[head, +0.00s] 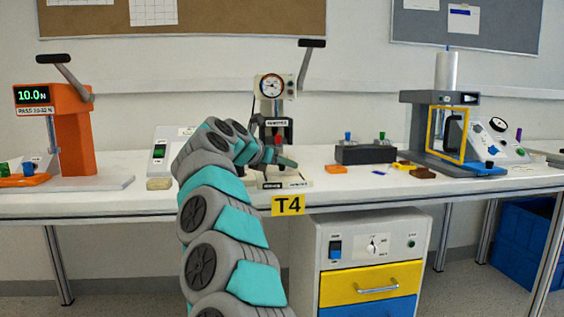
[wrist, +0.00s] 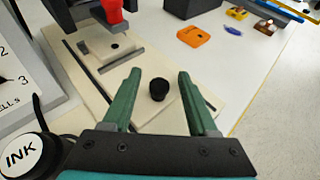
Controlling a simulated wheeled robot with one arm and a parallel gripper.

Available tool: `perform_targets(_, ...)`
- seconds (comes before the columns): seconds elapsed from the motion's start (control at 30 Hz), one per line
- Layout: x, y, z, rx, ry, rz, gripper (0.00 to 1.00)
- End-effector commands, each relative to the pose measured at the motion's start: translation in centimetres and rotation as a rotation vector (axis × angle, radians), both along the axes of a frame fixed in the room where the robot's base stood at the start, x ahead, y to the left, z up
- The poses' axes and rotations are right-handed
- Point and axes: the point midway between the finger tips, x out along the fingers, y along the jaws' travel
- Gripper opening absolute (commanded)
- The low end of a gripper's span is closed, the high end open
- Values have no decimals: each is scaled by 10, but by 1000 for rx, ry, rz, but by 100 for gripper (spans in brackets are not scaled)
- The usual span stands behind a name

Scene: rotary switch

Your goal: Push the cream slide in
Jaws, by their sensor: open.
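The cream slide (wrist: 146,112) lies flat at the foot of a small press (head: 272,115), with a black round knob (wrist: 159,89) standing up from it. My gripper (wrist: 160,73) is open, with one green finger on each side of the knob. The fingers do not appear to touch the knob. In the head view, my gripper (head: 287,161) is in front of the press base, and my arm and gripper hide much of the slide there. A red tool (wrist: 112,10) of the press hangs above the far end of the cream base.
A white box with a dial and a black INK knob (wrist: 22,155) stands close on the left. An orange block (wrist: 194,37) and a dark box (head: 365,153) lie to the right. The white bench (wrist: 262,62) is clear just right of the base.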

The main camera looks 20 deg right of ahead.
Motion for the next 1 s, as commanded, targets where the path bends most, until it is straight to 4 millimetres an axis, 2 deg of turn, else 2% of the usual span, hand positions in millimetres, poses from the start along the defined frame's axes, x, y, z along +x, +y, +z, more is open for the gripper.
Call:
perform_targets(0.2, 0, 0, 0, 0, 0, 1, 59)
perform_targets(0.73, 0, 0, 0, -1, -1, 1, 0)
perform_targets(1.0, 0, 0, 0, -1, -1, 1, 0)
